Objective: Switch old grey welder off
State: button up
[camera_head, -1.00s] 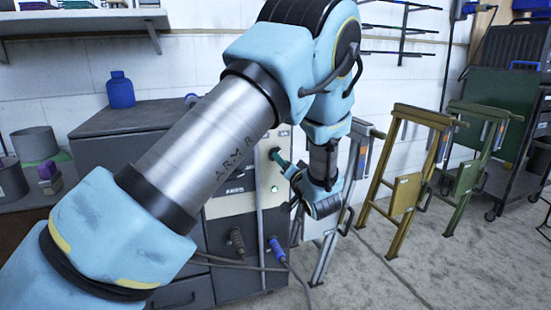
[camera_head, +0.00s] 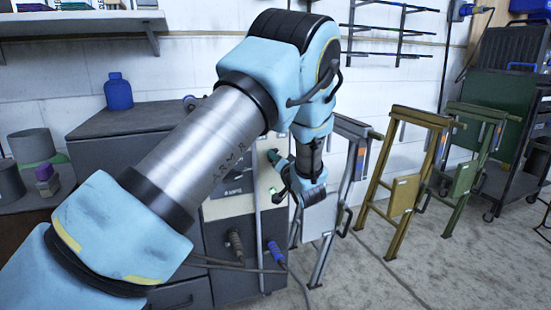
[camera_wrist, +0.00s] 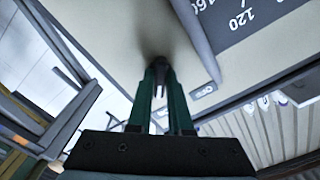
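The old grey welder (camera_head: 230,253) stands against the wall, a dark cabinet with a cream front panel, partly hidden behind my arm. A small green light shows on its panel. My gripper (camera_head: 275,157) is at the upper part of this panel. In the wrist view, the two green fingers of my gripper (camera_wrist: 160,75) point at the panel with a narrow gap between them. A dark switch-like piece (camera_wrist: 156,64) sits at their tips. Whether they grip it or only touch it is unclear. A small label (camera_wrist: 203,90) beside it seems to read OFF.
Dial numbers (camera_wrist: 240,18) are printed on the panel near the fingers. Cables with a blue plug (camera_head: 276,250) come from the welder's lower front. Metal frames (camera_head: 405,190) stand on the right.

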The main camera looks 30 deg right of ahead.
grip_shut()
jog(key=shift+n, duration=0.3)
jog(key=n+b, duration=1)
jog(key=n, duration=0.5)
jog(key=shift+f, duration=0.1)
jog(key=shift+n+b, duration=0.3)
jog(key=shift+b, duration=0.1)
dwell(0.4)
jog(key=o, duration=0.5)
grip_release()
